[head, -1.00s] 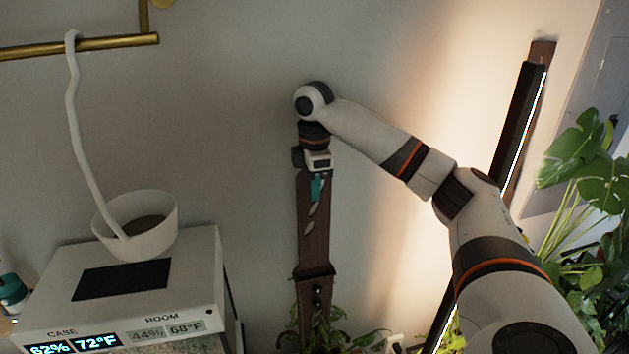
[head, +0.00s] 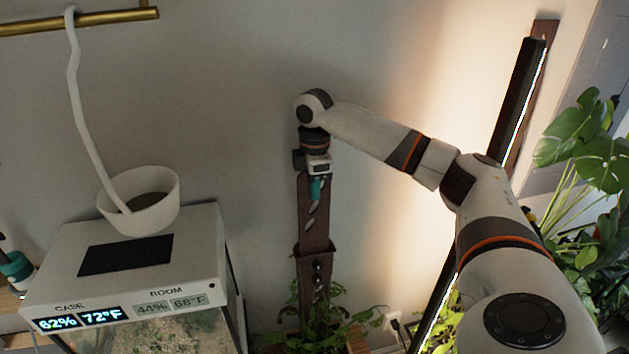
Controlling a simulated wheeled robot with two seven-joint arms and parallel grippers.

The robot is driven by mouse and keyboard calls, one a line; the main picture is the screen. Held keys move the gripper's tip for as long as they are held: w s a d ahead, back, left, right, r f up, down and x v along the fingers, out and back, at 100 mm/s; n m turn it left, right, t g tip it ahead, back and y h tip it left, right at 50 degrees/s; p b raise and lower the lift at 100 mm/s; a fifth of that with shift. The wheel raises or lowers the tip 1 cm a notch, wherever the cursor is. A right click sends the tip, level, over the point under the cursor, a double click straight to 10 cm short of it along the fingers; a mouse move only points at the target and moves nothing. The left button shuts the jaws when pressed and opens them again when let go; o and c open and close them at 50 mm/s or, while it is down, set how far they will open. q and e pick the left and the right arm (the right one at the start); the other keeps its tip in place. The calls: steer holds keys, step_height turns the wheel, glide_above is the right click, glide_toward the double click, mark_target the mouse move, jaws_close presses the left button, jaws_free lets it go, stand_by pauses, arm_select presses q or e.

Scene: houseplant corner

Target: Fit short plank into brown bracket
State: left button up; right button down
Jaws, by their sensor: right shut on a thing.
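The short plank (head: 311,222) is dark brown wood with leaf-shaped cutouts and hangs upright against the wall. My right gripper (head: 316,187), with teal showing at its fingers, is shut on the plank's top end from above. The brown bracket (head: 315,249) is a wider dark collar at the plank's lower end, on top of a dark upright post (head: 316,300). The plank's lower end meets the bracket. I cannot tell whether it is inside, on or behind it. My left gripper is out of view.
A leafy plant (head: 345,327) surrounds the post's lower part. A slanted black light bar (head: 518,110) and large-leaved plant (head: 580,140) stand right. A glass case (head: 205,235) bearing a white pot (head: 150,212) stands left. The wall between case and plank is clear.

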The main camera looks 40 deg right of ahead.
mark_target(314, 202)
steer(key=shift+f, duration=2.1)
steer(key=c, duration=1.5)
jaws_free()
